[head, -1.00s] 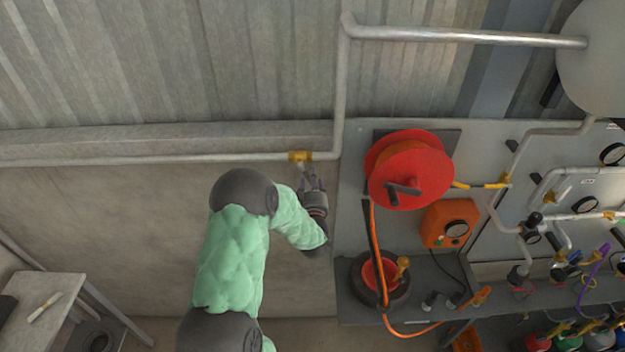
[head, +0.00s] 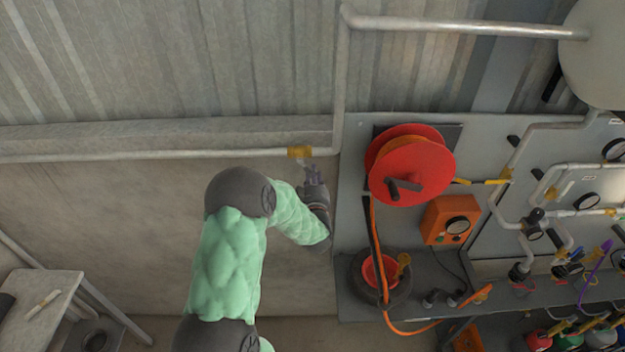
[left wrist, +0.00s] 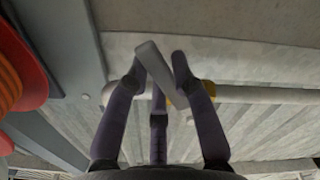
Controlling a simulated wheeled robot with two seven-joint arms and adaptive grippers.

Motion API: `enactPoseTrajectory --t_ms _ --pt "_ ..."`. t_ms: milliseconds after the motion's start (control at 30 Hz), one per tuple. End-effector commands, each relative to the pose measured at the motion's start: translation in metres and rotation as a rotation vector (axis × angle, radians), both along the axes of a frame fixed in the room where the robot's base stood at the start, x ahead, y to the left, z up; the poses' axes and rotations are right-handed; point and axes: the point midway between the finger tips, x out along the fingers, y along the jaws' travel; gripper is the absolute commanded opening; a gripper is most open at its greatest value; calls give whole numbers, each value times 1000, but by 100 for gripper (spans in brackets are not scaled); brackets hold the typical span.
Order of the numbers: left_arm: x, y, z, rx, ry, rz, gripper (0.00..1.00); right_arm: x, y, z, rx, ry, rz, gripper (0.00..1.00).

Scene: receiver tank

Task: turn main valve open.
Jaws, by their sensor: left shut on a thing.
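The main valve (head: 299,152) is a brass body on the pale horizontal pipe on the wall. Its grey lever handle (left wrist: 152,62) points down and out from the body, towards my gripper. My left gripper (head: 313,174) is just below and right of the valve body. In the left wrist view its dark fingers close around the lever, and the brass body (left wrist: 179,100) shows partly behind a finger. The fingers hide part of the lever. My right gripper is not in view.
A grey panel right of the valve carries a red hose reel (head: 411,165) and an orange box (head: 449,221). A pipe (head: 340,90) rises beside the valve. A small table (head: 48,300) stands at lower left. The wall below the pipe is bare.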

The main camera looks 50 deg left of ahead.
Motion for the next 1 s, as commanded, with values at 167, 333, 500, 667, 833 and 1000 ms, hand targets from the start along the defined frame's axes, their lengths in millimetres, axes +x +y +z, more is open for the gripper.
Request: enactPoseTrajectory --t_ms 167,333,500,667,833,1000 --pt "6 -5 2 -75 -104 -2 0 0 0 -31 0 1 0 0" --pt "12 -10 9 -169 -227 -3 0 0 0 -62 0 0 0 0" --pt "17 -13 18 -268 -352 -3 0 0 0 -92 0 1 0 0" --pt "21 -16 28 -361 -466 -4 0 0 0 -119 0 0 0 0" --pt "23 -18 38 -454 -582 -4 0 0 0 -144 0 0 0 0" --pt "24 -18 48 -532 -681 -2 0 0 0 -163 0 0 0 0"
